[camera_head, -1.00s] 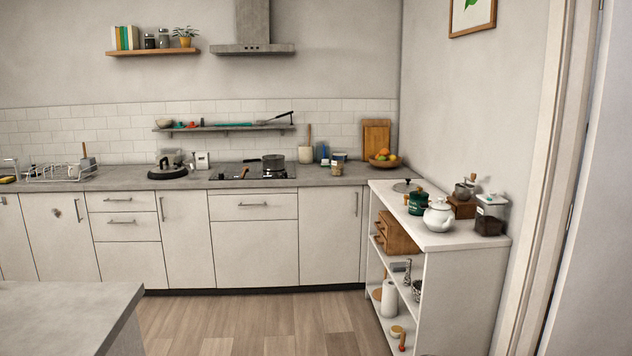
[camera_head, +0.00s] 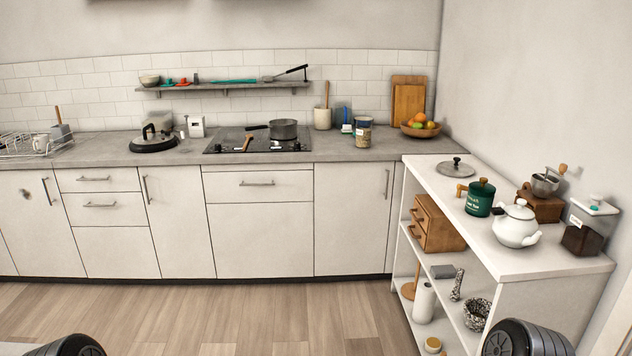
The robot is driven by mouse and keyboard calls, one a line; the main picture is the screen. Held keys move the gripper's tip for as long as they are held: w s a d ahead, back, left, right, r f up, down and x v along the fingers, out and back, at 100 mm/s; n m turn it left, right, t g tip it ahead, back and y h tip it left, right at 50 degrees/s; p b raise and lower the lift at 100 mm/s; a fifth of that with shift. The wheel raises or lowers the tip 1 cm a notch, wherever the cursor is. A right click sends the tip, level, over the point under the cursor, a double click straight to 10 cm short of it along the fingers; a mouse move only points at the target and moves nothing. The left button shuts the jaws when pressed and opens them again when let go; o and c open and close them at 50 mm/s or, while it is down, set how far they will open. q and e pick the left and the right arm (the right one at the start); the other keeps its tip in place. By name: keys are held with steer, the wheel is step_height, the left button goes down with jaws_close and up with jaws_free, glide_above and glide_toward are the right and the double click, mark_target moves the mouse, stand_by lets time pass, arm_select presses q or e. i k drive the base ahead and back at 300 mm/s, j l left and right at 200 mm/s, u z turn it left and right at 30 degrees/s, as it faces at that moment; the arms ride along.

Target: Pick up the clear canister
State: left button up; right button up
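A clear canister (camera_head: 582,230) with dark contents, a small label and a pale lid stands upright on the top of the white shelf unit at the far right. A smaller clear jar (camera_head: 363,133) with a pale label and a dark lid stands on the back counter, left of the fruit bowl. Dark rounded parts of my arms show at the bottom left and bottom right edges. Neither of my grippers is in view.
Beside the canister on the white shelf unit (camera_head: 510,262) are a wooden coffee grinder (camera_head: 541,205), a white teapot (camera_head: 515,226) and a green pot (camera_head: 480,198). A fruit bowl (camera_head: 421,130) stands on the back counter. The wooden floor (camera_head: 250,315) before the cabinets is clear.

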mark_target(363, 124)
steer(key=i, duration=2.55)
steer(key=i+z, duration=0.25)
steer(key=i, duration=0.2)
steer(key=i+j+z, duration=0.25)
steer(key=i, duration=0.2)
steer(key=i+j+z, duration=0.25)
steer(key=i, duration=0.2)
